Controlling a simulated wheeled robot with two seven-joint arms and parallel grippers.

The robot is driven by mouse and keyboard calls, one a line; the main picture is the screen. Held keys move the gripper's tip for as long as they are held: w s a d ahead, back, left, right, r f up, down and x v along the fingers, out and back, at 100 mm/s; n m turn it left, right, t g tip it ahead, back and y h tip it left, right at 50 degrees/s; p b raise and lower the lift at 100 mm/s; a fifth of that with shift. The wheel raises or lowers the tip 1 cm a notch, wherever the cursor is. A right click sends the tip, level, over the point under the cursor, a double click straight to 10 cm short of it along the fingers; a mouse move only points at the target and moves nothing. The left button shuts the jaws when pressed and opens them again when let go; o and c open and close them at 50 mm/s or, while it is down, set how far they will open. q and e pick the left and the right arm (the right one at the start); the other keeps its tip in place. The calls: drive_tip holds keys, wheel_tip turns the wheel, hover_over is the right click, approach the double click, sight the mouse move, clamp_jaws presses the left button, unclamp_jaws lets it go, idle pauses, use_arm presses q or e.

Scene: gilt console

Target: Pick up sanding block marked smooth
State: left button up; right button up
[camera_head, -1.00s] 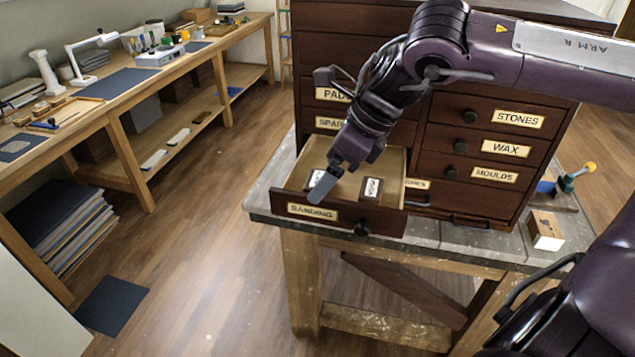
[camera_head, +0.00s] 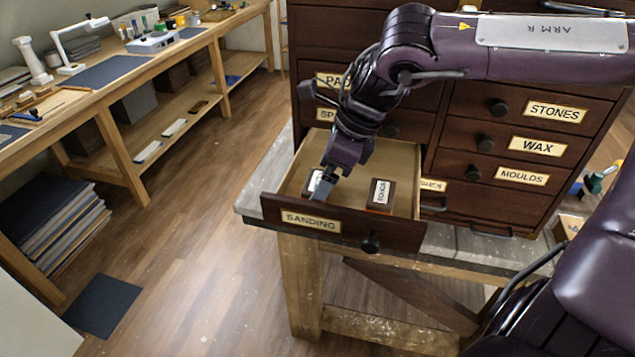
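The open drawer labelled SANDING (camera_head: 270,213) holds two small dark blocks with white labels. The right block (camera_head: 381,195) stands clear of the gripper; its label is sideways and looks like ROUGH. The left block (camera_head: 315,182) is partly hidden behind my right gripper (camera_head: 322,200), and its label cannot be read. The gripper's grey fingers point down into the drawer at this left block. Whether they touch it or are parted, I cannot tell. My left gripper is out of view.
The dark cabinet has closed drawers labelled STONES, WAX (camera_head: 537,146) and MOULDS. It stands on a worn workbench (camera_head: 250,203). A box (camera_head: 570,226) is at the right, partly hidden by my purple arm part.

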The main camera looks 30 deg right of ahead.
drive_tip(key=shift+w+a+f, duration=0.1)
drive_tip(key=shift+w+f, duration=0.15)
drive_tip(key=shift+f, duration=0.3)
drive_tip(key=shift+w+a+f, duration=0.1)
drive_tip(key=shift+f, duration=0.2)
drive_tip(key=shift+a+f, duration=0.1)
drive_tip(key=shift+f, duration=0.05)
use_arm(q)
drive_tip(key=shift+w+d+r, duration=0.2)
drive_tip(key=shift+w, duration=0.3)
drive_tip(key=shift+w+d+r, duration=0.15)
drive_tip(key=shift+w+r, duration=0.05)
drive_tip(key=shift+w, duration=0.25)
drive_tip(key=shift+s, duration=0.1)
use_arm(e)
drive_tip(key=shift+c, duration=0.3)
drive_tip(key=c, duration=1)
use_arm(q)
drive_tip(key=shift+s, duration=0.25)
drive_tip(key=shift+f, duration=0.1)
